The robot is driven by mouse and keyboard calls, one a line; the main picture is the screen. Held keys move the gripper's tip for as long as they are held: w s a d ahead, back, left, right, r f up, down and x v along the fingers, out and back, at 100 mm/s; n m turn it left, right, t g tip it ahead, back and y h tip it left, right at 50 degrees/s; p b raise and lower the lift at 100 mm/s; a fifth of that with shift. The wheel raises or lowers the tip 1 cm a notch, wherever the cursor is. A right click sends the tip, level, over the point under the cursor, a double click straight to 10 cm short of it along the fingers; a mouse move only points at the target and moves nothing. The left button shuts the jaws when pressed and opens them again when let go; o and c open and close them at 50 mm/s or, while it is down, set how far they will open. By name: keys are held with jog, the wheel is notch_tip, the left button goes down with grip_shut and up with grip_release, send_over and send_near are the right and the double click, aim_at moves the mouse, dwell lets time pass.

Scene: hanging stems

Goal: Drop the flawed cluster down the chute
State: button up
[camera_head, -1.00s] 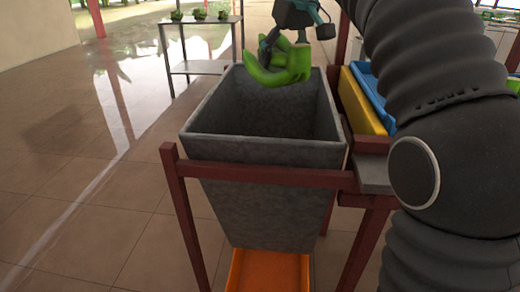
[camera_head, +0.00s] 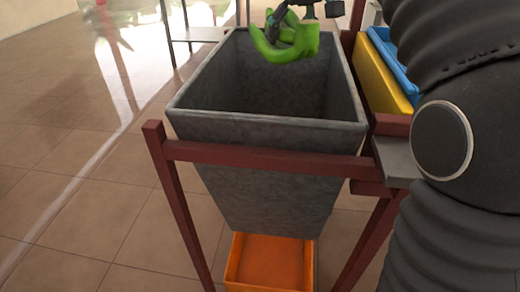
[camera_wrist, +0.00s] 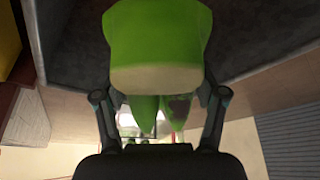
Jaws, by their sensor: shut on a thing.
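A green cluster (camera_head: 288,42), shaped like a bunch of bananas, hangs in my gripper (camera_head: 279,20) over the far part of the grey chute (camera_head: 265,133). My gripper is shut on it. In the wrist view the cluster (camera_wrist: 160,45) fills the upper middle between my two fingers (camera_wrist: 160,108), with its pale cut end toward the camera. A dark patch shows on one of its green fingers. The chute is a wide, open-topped funnel held in a dark red frame (camera_head: 260,158). An orange bin (camera_head: 268,262) stands under its lower end.
Yellow (camera_head: 383,75) and blue (camera_head: 393,62) crates stand just right of the chute. A grey ledge (camera_head: 398,162) sits on the frame's right side. A metal table (camera_head: 200,34) stands behind the chute to the left. The tiled floor at left is clear.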

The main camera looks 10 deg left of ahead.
jog(key=shift+f+b, duration=0.35)
jog(key=shift+f, duration=0.1)
jog(key=o, duration=1.9)
jog(key=shift+f, duration=0.1)
jog(key=v, duration=1.1)
jog(key=shift+s+d+r, duration=0.2)
jog(key=shift+s+r, duration=0.05)
jog(key=shift+r, duration=0.25)
